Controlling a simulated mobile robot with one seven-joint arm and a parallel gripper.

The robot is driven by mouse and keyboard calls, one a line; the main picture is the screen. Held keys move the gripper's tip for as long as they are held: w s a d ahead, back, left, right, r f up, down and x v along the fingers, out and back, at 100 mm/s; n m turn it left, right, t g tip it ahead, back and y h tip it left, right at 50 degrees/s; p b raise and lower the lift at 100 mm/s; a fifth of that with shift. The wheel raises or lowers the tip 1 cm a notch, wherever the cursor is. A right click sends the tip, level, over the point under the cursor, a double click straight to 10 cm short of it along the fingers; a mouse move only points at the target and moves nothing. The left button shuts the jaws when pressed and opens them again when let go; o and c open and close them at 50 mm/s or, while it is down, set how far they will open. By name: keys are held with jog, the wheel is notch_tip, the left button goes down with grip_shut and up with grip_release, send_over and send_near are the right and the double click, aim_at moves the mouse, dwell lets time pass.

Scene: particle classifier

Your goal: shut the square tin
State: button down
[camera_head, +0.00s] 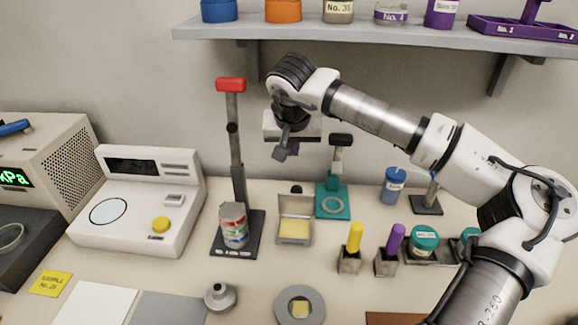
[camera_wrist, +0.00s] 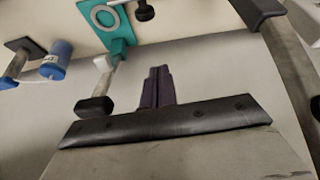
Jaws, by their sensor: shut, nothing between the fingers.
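The square tin (camera_head: 293,242) is small and grey and stands on the table in the middle of the head view. Its lid (camera_head: 296,205) is open and stands up at the back. Something yellow fills the inside. I cannot make out the tin in the wrist view. My gripper (camera_head: 281,153) is well above the table, higher than the tin and a little left of it in the head view. Its dark fingers (camera_wrist: 158,84) are together and empty in the wrist view.
Left of the tin, a printed can (camera_head: 234,228) stands on a black stand with a red-topped post (camera_head: 231,85). A teal stand (camera_head: 333,203) is behind right. Blocks with a yellow handle (camera_head: 355,238) and a purple handle (camera_head: 396,240) are at right. A shelf (camera_head: 380,34) hangs above.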

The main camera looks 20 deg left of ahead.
aim_at(296, 199)
notch_tip(296, 199, down, 9)
jog(key=p, duration=0.4)
jog(key=shift+d+f+b, duration=0.1)
jog(key=shift+d+b, duration=0.1)
jog(key=shift+b, duration=0.6)
jog(key=shift+b, duration=0.3)
